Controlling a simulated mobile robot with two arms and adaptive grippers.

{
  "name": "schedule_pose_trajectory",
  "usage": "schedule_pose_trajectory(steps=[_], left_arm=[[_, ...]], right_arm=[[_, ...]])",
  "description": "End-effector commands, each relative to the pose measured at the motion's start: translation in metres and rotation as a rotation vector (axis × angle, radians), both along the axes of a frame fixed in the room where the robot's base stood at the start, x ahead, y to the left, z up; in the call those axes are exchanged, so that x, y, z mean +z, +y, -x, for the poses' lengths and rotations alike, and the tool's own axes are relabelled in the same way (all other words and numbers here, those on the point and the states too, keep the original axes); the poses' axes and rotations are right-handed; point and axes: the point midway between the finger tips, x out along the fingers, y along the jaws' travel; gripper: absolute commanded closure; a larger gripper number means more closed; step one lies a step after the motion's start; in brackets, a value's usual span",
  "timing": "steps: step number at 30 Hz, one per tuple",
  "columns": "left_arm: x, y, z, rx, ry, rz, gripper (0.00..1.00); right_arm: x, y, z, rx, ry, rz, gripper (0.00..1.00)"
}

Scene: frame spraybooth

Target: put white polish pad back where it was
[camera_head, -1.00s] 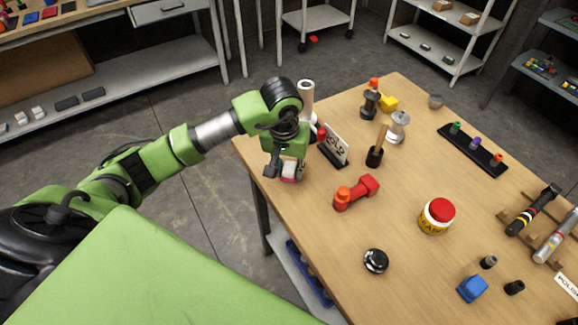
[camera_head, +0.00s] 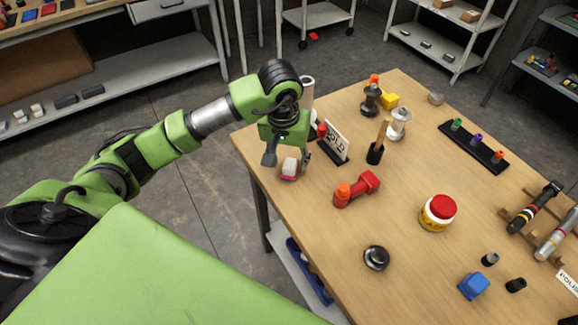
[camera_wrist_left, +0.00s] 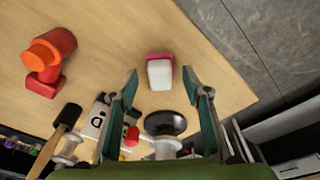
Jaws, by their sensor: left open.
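The white polish pad (camera_head: 289,168), a small white block with a pink-red side, rests on the wooden table near its left corner. It also shows in the left wrist view (camera_wrist_left: 160,74), just beyond the fingertips. My left gripper (camera_head: 287,157) is open above the pad. In the left wrist view its two fingers (camera_wrist_left: 160,82) stand apart on either side of the pad's line, with clear gaps and nothing held. My right gripper is in neither view.
A small lettered sign (camera_head: 335,143) stands close right of the gripper. A red-orange tool (camera_head: 357,190), a red-lidded jar (camera_head: 437,213) and a black round part (camera_head: 376,258) lie nearer. The table's left edge is close to the pad.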

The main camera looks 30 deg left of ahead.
Motion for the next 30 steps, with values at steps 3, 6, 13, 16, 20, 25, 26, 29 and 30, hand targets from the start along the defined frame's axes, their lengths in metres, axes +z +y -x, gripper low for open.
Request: schedule_pose_trajectory(steps=[3, 6, 13, 16, 20, 25, 26, 29, 30], left_arm=[[0.026, 0.000, 0.002, -0.002, -0.008, -0.001, 0.56], [0.048, 0.000, 0.005, -0.002, -0.007, -0.002, 0.56], [0.083, -0.001, 0.010, 0.001, -0.003, 0.000, 0.56], [0.090, -0.001, 0.012, 0.000, 0.000, 0.000, 0.56], [0.093, -0.001, 0.013, 0.000, 0.000, 0.000, 0.56], [0.093, -0.001, 0.013, 0.001, 0.001, 0.000, 0.56], [0.093, -0.001, 0.013, 0.001, 0.001, 0.000, 0.56], [0.093, -0.001, 0.013, 0.001, 0.001, 0.000, 0.56], [0.093, -0.001, 0.013, 0.001, 0.001, 0.000, 0.56]], right_arm=[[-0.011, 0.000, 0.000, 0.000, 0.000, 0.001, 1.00], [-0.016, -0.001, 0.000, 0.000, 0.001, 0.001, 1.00], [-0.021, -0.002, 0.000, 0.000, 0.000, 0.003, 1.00], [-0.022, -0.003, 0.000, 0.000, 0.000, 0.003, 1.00], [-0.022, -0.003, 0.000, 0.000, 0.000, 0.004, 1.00], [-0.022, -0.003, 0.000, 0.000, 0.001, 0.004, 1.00], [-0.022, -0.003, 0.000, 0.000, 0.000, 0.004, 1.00], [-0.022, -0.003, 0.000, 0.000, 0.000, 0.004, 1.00], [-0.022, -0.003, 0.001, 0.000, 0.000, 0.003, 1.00]])
